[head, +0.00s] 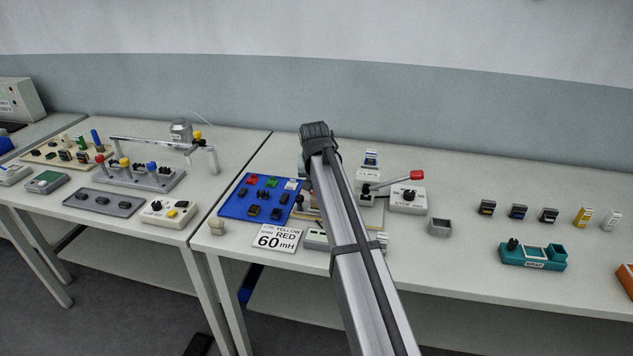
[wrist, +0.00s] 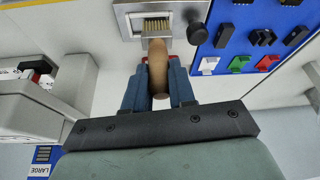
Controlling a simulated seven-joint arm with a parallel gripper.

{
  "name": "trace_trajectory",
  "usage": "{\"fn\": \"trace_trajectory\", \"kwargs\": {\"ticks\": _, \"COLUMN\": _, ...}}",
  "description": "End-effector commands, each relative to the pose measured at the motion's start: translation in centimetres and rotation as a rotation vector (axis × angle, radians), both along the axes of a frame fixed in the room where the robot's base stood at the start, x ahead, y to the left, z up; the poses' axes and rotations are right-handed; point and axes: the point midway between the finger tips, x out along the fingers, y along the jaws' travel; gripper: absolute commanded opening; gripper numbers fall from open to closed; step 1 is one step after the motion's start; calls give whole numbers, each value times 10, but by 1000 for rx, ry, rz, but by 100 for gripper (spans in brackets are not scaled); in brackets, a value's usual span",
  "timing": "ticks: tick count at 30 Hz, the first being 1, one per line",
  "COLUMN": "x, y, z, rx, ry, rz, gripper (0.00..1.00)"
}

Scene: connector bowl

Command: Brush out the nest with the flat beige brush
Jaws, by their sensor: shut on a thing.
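In the wrist view my gripper (wrist: 158,72) is shut on the tan handle of the flat beige brush (wrist: 158,58), one blue finger on each side. Part of the nest is cut off by the picture's top edge. In the head view my arm covers the gripper, the brush and the nest.
A blue tray (head: 233,204) with several small connectors lies left of my arm. A red-knobbed lever (head: 417,175) and a grey box (head: 407,199) stand to the right. A small grey cup (head: 440,227) and a teal block (head: 532,257) sit farther right, with bare table between them.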

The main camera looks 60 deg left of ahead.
Motion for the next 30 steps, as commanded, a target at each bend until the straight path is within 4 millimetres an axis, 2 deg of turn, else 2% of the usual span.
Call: {"fn": "trace_trajectory", "kwargs": {"ticks": 30, "x": 6, "y": -6, "z": -5, "rx": 0, "ry": 0, "rz": 0, "gripper": 0}}
